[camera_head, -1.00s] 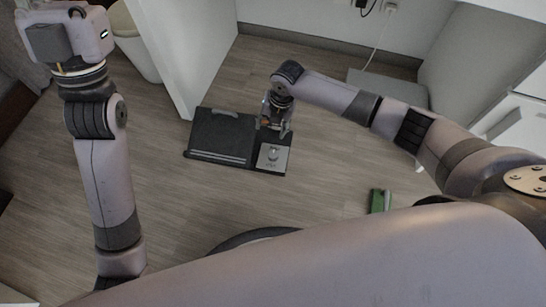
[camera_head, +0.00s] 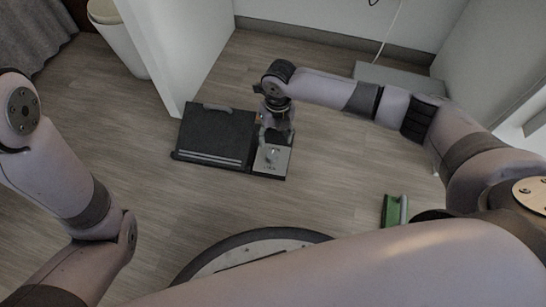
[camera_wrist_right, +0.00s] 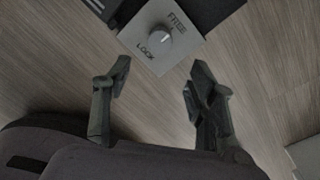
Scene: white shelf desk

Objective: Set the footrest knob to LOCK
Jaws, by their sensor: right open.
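The dark footrest (camera_head: 215,135) lies on the floor, with a light grey knob panel (camera_head: 270,164) at its right end. The knob (camera_head: 271,155) is small in the head view. In the right wrist view the round knob (camera_wrist_right: 160,38) sits between the printed words FREE and LOCK. A pale mark shows on its FREE side, but its exact setting is hard to read. My right gripper (camera_head: 276,138) is at the panel. Its open fingers (camera_wrist_right: 162,72) are empty, apart from the knob and on either side of its line. My left gripper is out of view.
A white panel (camera_head: 180,50) stands just behind the footrest's left side. A bin (camera_head: 118,35) is at the back left. A green object (camera_head: 394,210) lies on the floor to the right. The floor in front of the footrest is clear.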

